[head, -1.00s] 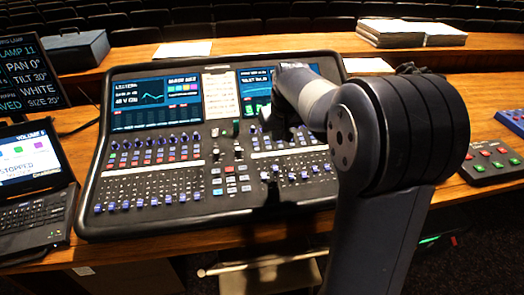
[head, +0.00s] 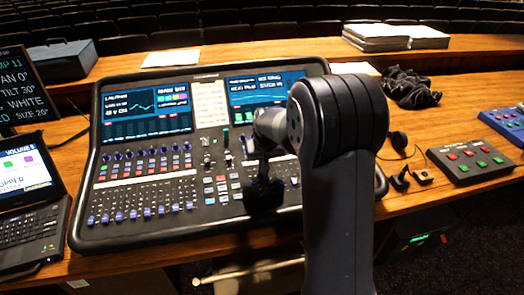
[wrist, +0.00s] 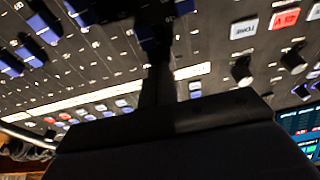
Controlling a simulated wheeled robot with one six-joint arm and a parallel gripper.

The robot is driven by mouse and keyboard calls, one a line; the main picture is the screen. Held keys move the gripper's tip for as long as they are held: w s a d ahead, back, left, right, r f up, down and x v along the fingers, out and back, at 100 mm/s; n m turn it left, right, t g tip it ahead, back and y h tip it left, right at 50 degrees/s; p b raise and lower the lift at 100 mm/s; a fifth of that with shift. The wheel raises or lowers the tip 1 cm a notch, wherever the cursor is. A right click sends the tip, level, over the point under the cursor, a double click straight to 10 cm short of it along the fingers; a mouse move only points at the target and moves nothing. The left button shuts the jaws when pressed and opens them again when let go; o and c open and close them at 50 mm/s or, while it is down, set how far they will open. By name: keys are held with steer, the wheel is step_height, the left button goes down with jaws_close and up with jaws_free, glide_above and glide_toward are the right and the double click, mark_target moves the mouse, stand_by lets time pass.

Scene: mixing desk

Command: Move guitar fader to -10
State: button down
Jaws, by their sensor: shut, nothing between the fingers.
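The mixing desk (head: 210,216) has two screens and rows of blue fader caps along its near side. My gripper (head: 264,196) hangs low over the right-hand bank of the desk in the head view and hides part of the faders there. In the wrist view my gripper (wrist: 155,50) is shut, with its dark fingers close to a blue fader cap (wrist: 153,32). I cannot tell whether they touch. Other blue caps (wrist: 43,28) show at the upper left of the wrist view. The labels are too small to read, so I cannot tell which fader is guitar.
A laptop (head: 30,200) and a dark monitor (head: 22,85) stand at the left. A button box (head: 473,157), black cloth (head: 410,88) and small black items (head: 400,180) lie at the right. Paper stacks (head: 395,35) sit on the back ledge.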

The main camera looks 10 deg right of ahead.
steer(key=shift+s+f, duration=0.15)
steer(key=shift+s, duration=0.7)
steer(key=shift+s+f, duration=0.1)
steer(key=shift+s, duration=0.2)
steer(key=shift+s+b, duration=0.4)
